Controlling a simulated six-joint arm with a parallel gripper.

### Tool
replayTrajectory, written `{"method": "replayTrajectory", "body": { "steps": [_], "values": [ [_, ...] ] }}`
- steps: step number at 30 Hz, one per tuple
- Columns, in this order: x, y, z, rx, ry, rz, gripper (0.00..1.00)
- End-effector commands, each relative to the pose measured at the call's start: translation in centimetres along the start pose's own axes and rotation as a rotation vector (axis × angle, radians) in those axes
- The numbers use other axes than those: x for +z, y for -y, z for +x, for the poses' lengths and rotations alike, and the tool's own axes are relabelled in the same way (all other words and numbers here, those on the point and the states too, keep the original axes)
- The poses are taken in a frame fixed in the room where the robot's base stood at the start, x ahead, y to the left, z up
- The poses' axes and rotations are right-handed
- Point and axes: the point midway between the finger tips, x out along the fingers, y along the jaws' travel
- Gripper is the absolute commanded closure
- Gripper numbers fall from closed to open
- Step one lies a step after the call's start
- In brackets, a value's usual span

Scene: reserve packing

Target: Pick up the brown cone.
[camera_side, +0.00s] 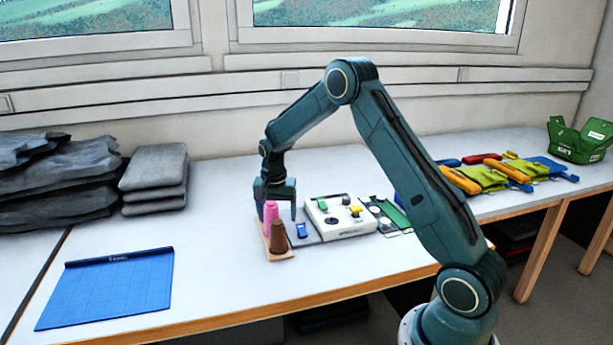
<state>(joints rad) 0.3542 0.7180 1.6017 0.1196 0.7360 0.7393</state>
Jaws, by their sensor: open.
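The brown cone (278,238) stands upright at the near end of a small wooden board (284,256). A pink spool-like cone (269,215) stands just behind it on the same board. My gripper (276,208) points down above and behind the board, with its jaws apart. One finger is close to the pink cone and the other is to its right, over a grey mat. Nothing is seen held. I cannot tell whether a finger touches the pink cone.
A blue piece (301,230) lies on the grey mat. A white box (340,228) with small coloured parts stands to the right. A blue cutting mat (112,288) lies left. Grey folded stacks (155,172) stand at the back left. Tools and a green crate (578,150) are far right.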

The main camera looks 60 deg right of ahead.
Motion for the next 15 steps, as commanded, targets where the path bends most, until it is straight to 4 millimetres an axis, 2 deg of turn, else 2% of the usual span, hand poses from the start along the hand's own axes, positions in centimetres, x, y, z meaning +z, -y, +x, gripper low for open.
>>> {"method": "replayTrajectory", "body": {
  "steps": [1, 6, 15],
  "values": [
    [0.0, -0.1, 0.9, 0.003, 0.002, 0.000, 0.25],
    [0.0, 0.0, 2.5, 0.001, 0.001, 0.000, 0.25],
    [0.0, 0.0, 3.0, 0.000, 0.000, 0.000, 0.25]
  ]
}}
